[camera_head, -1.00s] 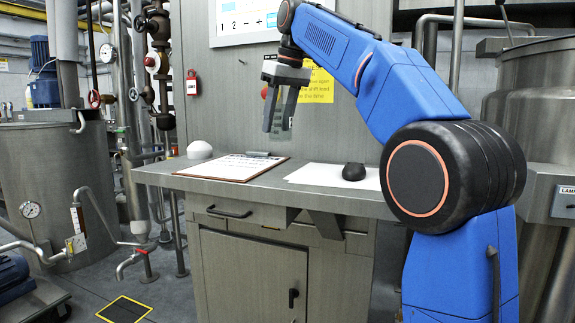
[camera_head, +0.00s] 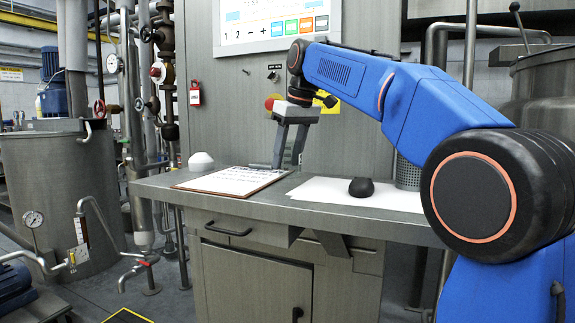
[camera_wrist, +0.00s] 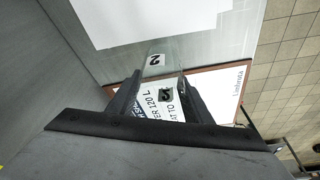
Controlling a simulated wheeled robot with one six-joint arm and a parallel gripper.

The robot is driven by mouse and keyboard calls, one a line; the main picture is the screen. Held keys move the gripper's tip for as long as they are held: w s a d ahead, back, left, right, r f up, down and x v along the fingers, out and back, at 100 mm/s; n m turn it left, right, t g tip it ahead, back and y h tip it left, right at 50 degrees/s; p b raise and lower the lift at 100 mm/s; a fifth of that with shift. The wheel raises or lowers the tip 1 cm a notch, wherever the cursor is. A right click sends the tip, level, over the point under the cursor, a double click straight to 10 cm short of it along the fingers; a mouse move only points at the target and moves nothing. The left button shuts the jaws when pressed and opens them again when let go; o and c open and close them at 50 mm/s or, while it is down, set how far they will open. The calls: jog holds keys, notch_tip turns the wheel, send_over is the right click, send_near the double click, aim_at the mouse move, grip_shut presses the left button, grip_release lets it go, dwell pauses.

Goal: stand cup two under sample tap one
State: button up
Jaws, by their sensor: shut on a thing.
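My gripper (camera_head: 287,162) is in the air over the back of the console shelf, fingers pointing down, above the clipboard's right end. In the wrist view, my gripper (camera_wrist: 164,90) is shut on a clear cup (camera_wrist: 157,61) marked "2", which is cup two. The clipboard's print shows through the cup. In the head view the cup is hardly visible between the fingers. A sample tap (camera_head: 131,274) with a red handle sticks out at lower left, beside the left tank. Its number cannot be read. A yellow-edged dark floor patch (camera_head: 127,317) lies below it, partly cut off.
The metal shelf (camera_head: 160,187) holds a clipboard (camera_head: 232,180), white paper (camera_head: 318,190), a black mouse (camera_head: 361,187), a white dome (camera_head: 201,160) and a perforated holder (camera_head: 407,174). Pipes and a tank (camera_head: 50,180) stand left. Another vessel (camera_head: 540,90) stands right.

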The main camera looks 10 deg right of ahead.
jog(key=shift+f, duration=1.05)
jog(key=shift+f, duration=0.15)
jog(key=o, duration=1)
